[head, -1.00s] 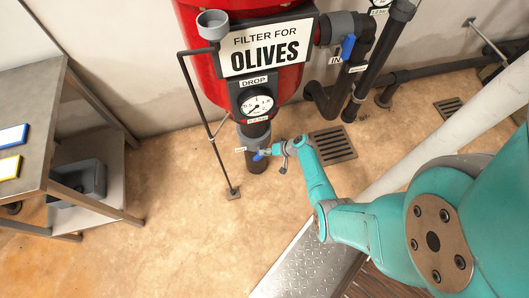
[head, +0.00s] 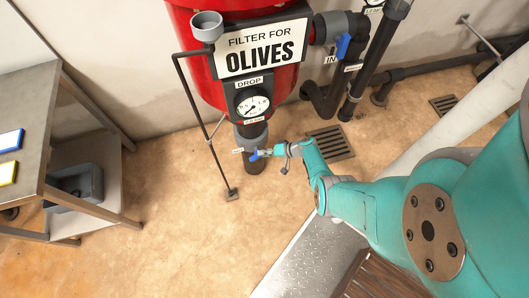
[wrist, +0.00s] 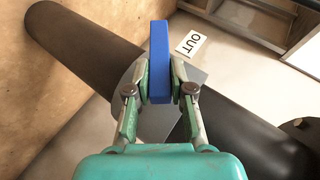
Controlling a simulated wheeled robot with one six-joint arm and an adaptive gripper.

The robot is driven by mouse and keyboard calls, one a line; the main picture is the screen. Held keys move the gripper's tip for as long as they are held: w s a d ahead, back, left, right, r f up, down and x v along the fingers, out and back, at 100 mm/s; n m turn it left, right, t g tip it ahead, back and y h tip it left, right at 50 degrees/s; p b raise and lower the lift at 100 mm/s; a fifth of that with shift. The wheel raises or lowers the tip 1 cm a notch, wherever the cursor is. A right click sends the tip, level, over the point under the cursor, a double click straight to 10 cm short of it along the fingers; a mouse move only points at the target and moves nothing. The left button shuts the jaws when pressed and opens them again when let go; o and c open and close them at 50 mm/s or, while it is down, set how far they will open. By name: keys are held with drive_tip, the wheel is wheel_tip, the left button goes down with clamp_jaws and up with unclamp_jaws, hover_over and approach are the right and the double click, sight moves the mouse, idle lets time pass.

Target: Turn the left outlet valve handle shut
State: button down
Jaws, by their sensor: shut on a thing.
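The blue valve handle (wrist: 160,52) stands between my gripper's two fingers in the wrist view, and both fingers touch its sides. My gripper (wrist: 160,82) is shut on it. The handle lies slanted across the dark pipe (wrist: 75,40) beneath, on a grey valve body (wrist: 187,88) partly hidden by the fingers. A tag reading OUT (wrist: 191,43) is beside it. In the head view the blue handle (head: 253,154) is small, on the pipe below the red filter (head: 185,75), with my gripper (head: 267,152) at its right.
The filter carries an OLIVES sign (head: 262,50) and a pressure gauge (head: 252,105). Another blue handle (head: 342,46) is on the inlet pipe at right. A thin dark stand (head: 208,140) rises left of the outlet.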

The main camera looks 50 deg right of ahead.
drive_tip(key=shift+s+a+f, duration=0.1)
drive_tip(key=shift+a, duration=0.05)
drive_tip(key=c, duration=1)
unclamp_jaws()
drive_tip(key=v, duration=1.2)
